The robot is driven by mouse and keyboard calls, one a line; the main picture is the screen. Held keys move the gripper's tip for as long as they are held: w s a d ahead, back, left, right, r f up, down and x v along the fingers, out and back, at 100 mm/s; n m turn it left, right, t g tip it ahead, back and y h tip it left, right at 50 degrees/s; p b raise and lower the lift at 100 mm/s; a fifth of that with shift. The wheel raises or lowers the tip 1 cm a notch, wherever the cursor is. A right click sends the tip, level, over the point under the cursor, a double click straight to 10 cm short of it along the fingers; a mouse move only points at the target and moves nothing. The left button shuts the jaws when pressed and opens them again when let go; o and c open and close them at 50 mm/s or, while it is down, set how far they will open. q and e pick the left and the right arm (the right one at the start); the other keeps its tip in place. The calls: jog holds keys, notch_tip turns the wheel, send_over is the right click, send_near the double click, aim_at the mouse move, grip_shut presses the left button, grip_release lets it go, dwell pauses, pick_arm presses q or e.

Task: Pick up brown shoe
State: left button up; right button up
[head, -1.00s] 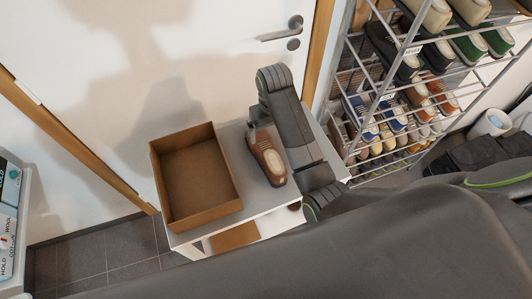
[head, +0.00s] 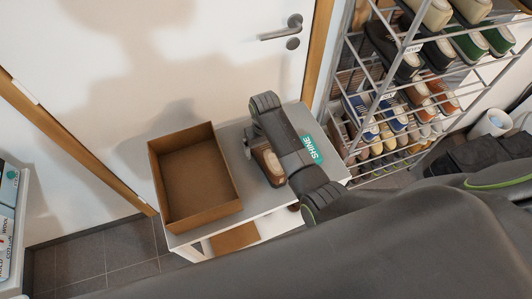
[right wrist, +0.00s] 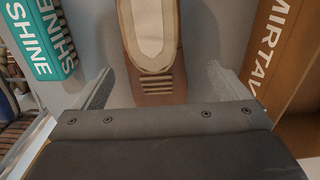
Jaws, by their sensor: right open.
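The brown shoe (head: 268,163) rests on the small white table, partly hidden by my right arm. In the right wrist view the shoe (right wrist: 155,35), with its pale opening and ribbed brown end, lies between and ahead of the two fingers. My right gripper (head: 249,147) is open over the shoe's far part in the head view. In the right wrist view its fingers (right wrist: 160,72) stand apart, one on each side of the shoe, with space showing on both sides. My left gripper is not in view.
An open cardboard box (head: 190,218) stands left of the shoe on the white table (head: 262,205). A teal SHINE box (head: 312,150) lies close on the right, partly behind my arm. A shoe rack (head: 385,95) stands to the right, and a white door (head: 200,60) is behind.

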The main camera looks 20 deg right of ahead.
jog(key=shift+w+d+f, duration=0.1)
jog(key=shift+f, duration=1.2)
jog(key=shift+w+d+f, duration=0.1)
jog(key=shift+f, duration=1.2)
jog(key=c, duration=1.3)
jog(key=shift+o, duration=0.2)
